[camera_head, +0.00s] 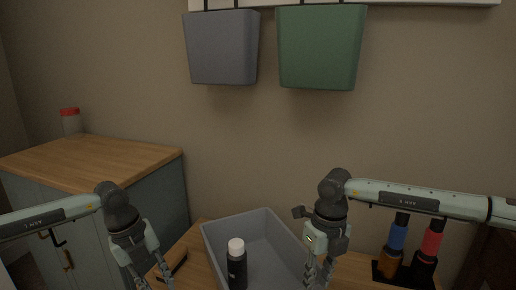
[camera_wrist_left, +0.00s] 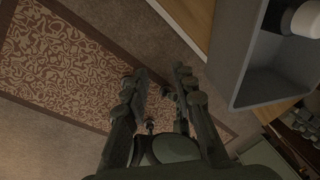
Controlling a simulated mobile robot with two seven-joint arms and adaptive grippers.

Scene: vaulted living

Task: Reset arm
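My left arm comes in from the left in the head view, its gripper (camera_head: 152,280) pointing down left of the grey bin. In the left wrist view the fingers of the left gripper (camera_wrist_left: 160,80) are apart with nothing between them, above the floor and a patterned rug. My right arm comes in from the right; its gripper (camera_head: 319,276) points down at the right side of the bin. Its fingertips are cut off by the frame's bottom edge, so its opening is unclear. No held object shows in it.
A grey bin (camera_head: 213,238) on a wooden table holds a black bottle with a white cap (camera_head: 237,264). Blue-topped (camera_head: 396,238) and red-topped (camera_head: 432,242) bottles stand in a dark holder at right. A wood-topped cabinet (camera_head: 90,158) stands left. Grey (camera_head: 222,48) and green (camera_head: 320,48) bins hang above.

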